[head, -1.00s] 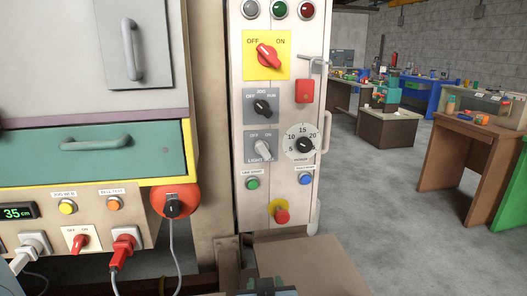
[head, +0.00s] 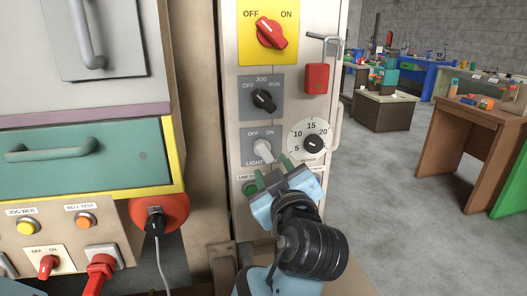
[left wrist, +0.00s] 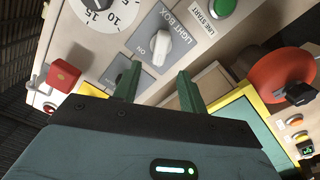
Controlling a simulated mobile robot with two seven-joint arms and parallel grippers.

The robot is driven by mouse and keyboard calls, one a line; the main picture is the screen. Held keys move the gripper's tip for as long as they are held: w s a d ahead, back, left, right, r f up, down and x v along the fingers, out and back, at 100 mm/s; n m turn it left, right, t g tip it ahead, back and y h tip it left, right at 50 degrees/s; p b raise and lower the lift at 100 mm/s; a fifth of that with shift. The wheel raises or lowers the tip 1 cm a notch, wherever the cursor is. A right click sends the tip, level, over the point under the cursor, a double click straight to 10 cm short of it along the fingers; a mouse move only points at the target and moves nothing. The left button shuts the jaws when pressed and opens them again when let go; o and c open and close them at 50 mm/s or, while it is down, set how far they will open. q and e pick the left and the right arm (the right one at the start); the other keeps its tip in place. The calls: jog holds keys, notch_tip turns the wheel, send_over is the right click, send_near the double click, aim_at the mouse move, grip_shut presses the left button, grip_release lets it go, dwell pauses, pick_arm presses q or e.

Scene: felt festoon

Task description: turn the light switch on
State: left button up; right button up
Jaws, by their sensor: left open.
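The light switch is a white knob (head: 263,150) on a grey plate marked OFF, ON and LIGHT BOX, on the tall pale control panel. Its handle appears to lean up and left, toward OFF. My left gripper (head: 272,170) is open and empty, just below and slightly right of the knob in the head view. In the left wrist view the knob (left wrist: 160,45) shows beyond and between the two green fingertips (left wrist: 157,75); they appear apart from it. My right gripper is not in view.
The jog switch (head: 264,100) is above, and the timer dial (head: 313,144) is close to the right. A red box (head: 316,78) and a bar handle (head: 335,45) are at upper right. A green button (head: 249,188) is beside my fingers. The teal drawer (head: 110,165) is at left.

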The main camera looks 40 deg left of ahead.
aim_at(264, 153)
pick_arm(q)
jog(key=shift+w+a, duration=0.1)
jog(key=p+x, duration=0.1)
jog(key=x, duration=0.6)
jog(key=shift+w+a, duration=0.15)
jog(key=shift+a, duration=0.1)
grip_shut()
